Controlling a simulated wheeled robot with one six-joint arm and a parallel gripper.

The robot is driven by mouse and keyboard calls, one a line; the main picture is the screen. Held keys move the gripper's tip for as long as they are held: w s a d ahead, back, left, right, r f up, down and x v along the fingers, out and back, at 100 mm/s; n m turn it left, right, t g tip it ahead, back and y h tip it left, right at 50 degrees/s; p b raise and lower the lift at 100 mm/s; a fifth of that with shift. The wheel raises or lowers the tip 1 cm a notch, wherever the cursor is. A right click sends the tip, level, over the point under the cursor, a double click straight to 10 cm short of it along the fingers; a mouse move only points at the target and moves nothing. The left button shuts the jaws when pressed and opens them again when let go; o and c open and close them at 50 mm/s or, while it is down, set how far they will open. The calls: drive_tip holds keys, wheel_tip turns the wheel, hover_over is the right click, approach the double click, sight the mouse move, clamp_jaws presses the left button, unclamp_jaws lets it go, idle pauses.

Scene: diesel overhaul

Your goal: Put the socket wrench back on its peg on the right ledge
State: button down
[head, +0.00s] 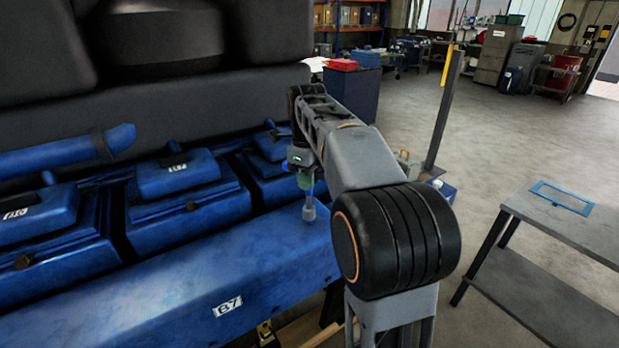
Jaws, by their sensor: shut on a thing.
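My gripper (306,180) is above the blue ledge (270,245) along the side of the blue engine. It is shut on the socket wrench (309,211), whose grey lower end hangs down close to the ledge's top. I cannot tell whether that end touches the ledge. The wrench's upper part is hidden by the gripper and arm. I cannot make out a peg on the ledge.
Blue engine covers (178,175) stand behind the ledge. A label reading B7 (228,306) is on the ledge's front face. A grey table (575,228) with a blue frame (561,198) stands at right. A dark post (443,115) rises beyond my arm. Open floor lies behind.

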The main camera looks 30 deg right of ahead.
drive_tip(key=shift+f, duration=0.15)
drive_tip(key=shift+f+b, duration=0.65)
drive_tip(key=shift+f, duration=0.2)
drive_tip(key=c, duration=0.9)
unclamp_jaws()
drive_tip(key=shift+o, duration=0.2)
drive_tip(key=o, duration=0.5)
wheel_tip(320, 180, up, 5)
drive_tip(key=p, duration=0.5)
drive_tip(key=shift+r, duration=2)
